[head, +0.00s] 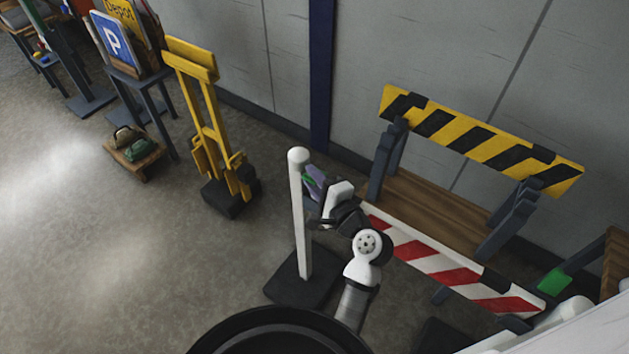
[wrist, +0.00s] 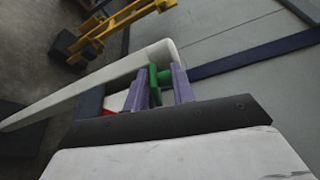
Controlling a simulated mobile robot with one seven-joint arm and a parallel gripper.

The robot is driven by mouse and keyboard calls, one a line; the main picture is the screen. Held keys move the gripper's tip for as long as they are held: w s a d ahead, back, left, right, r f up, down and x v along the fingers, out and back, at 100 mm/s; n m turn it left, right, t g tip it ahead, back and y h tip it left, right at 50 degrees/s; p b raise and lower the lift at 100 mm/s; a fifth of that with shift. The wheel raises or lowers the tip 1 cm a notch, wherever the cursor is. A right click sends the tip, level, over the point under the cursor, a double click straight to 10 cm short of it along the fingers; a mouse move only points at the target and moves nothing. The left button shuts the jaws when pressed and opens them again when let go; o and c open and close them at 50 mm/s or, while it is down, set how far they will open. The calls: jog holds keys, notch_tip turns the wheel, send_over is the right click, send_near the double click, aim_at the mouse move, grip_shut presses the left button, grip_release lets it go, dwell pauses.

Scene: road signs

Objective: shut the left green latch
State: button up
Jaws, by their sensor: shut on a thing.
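The left green latch (wrist: 153,78) sits between the purple fingers of my gripper (wrist: 163,82) in the wrist view, close to the top of the white post. My gripper (head: 315,182) is shut on it beside the post in the head view, where only a sliver of the latch (head: 307,181) shows. The white post (head: 299,215) stands upright on a dark base. The red-and-white board (head: 440,262) stretches right from behind my arm, and its left end is hidden. The fingers cover much of the latch, so its angle is hard to tell.
A green piece (head: 553,281) shows at the board's right end. A yellow-and-black barrier (head: 480,138) with a wooden bench (head: 430,202) stands behind. A yellow stand (head: 210,125) is to the left. Open floor (head: 120,260) lies at the left front.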

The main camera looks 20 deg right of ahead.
jog(key=shift+s+a+f+n+t+b, duration=0.25)
jog(key=shift+n+b, duration=0.4)
jog(key=shift+b, duration=0.7)
jog(key=shift+w+f+n+t+b, duration=0.1)
jog(key=shift+f+n+t+b, duration=0.4)
jog(key=shift+b, duration=0.8)
dwell(0.8)
jog(key=shift+r, duration=0.25)
jog(key=o, duration=0.8)
jog(key=shift+f, duration=0.1)
jog(key=shift+g, duration=0.25)
jog(key=shift+s, duration=0.1)
